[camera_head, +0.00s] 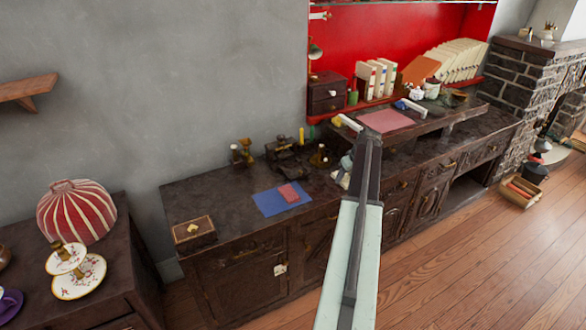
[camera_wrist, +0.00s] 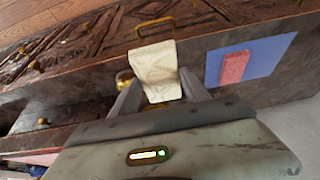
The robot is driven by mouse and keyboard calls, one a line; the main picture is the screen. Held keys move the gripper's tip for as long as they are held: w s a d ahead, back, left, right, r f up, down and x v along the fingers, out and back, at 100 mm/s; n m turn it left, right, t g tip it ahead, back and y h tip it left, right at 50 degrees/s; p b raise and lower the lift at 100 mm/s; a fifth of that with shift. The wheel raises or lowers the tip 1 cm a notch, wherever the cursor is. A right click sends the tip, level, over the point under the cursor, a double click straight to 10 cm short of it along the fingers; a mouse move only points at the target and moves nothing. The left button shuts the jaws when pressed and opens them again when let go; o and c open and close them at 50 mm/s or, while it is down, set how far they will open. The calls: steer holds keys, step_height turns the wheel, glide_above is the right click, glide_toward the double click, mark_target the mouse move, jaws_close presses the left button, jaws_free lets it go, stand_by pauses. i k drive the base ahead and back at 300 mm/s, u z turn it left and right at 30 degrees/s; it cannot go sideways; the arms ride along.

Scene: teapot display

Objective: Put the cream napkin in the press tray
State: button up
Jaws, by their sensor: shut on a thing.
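The cream napkin (camera_wrist: 157,68) hangs between the fingers of my gripper (camera_wrist: 158,98) in the wrist view. My gripper is shut on it. In the head view my gripper (camera_head: 346,168) is above the front of the dark counter, and a pale bit of the napkin (camera_head: 340,180) shows beside it, partly hidden by my arm. I cannot pick out the press tray for certain. A dark press-like device (camera_head: 284,154) stands at the back of the counter, left of my gripper.
A blue mat (camera_head: 268,203) with a red block (camera_head: 289,193) lies on the counter (camera_head: 225,230), left of my gripper. A wooden box (camera_head: 194,234) is farther left. Brass pieces (camera_head: 242,153) stand at the back. A pink sheet (camera_head: 386,120) lies on the raised board to the right.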

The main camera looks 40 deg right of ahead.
mark_target(293, 170)
steer(key=i, duration=0.9)
steer(key=u, duration=0.05)
